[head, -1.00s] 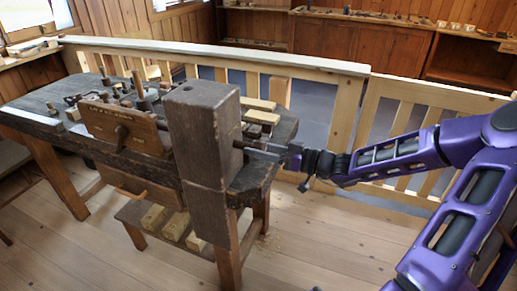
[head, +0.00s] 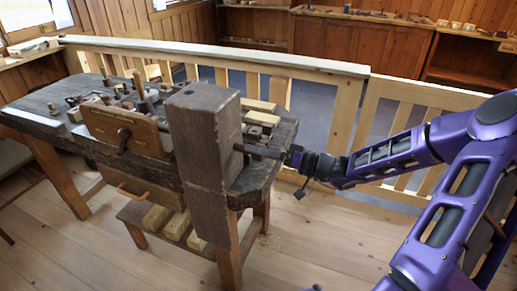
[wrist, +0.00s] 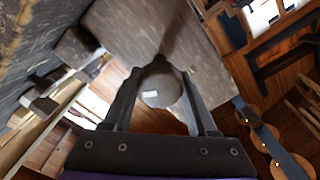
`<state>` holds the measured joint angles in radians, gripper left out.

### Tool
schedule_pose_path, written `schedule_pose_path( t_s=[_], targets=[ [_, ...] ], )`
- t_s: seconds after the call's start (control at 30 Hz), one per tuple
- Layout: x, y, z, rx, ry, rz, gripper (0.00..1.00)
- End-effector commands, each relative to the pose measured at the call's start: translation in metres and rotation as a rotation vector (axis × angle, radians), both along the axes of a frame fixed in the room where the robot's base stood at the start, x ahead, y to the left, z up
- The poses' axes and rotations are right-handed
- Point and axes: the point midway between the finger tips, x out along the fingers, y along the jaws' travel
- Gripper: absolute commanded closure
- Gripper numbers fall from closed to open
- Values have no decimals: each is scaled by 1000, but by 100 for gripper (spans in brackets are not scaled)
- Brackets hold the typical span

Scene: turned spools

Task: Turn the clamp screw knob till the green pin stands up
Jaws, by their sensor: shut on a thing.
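The clamp screw knob (wrist: 158,90) is a round, dark grey ball between my fingers in the wrist view. Its shaft runs from it to the face of a dark wooden block (wrist: 150,30). My gripper (wrist: 160,76) is shut on the knob, one finger on each side. In the head view my gripper (head: 264,152) reaches in from the right at the side of the upright dark block (head: 205,140). The knob is too small and covered there to make out. I cannot see the green pin in either view.
The dark workbench (head: 40,120) carries several small tools and turned pieces. A wooden board with a crank (head: 125,130) stands left of the block. A pale wooden railing (head: 320,63) runs behind the bench and my arm. Open floor (head: 330,245) lies in front.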

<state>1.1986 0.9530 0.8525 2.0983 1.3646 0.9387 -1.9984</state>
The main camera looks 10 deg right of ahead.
Motion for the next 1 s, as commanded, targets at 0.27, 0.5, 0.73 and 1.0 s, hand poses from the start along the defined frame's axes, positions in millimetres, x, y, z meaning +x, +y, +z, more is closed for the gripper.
schedule_pose_path(
  t_s=[0.27,0.5,0.73,1.0],
  targets=[
    [0,-1,1,152,215,0,98],
    [0,-1,1,287,399,-1,98],
    [-1,-1,0,415,576,-1,98],
    [-1,-2,0,566,784,-3,98]
  ],
)
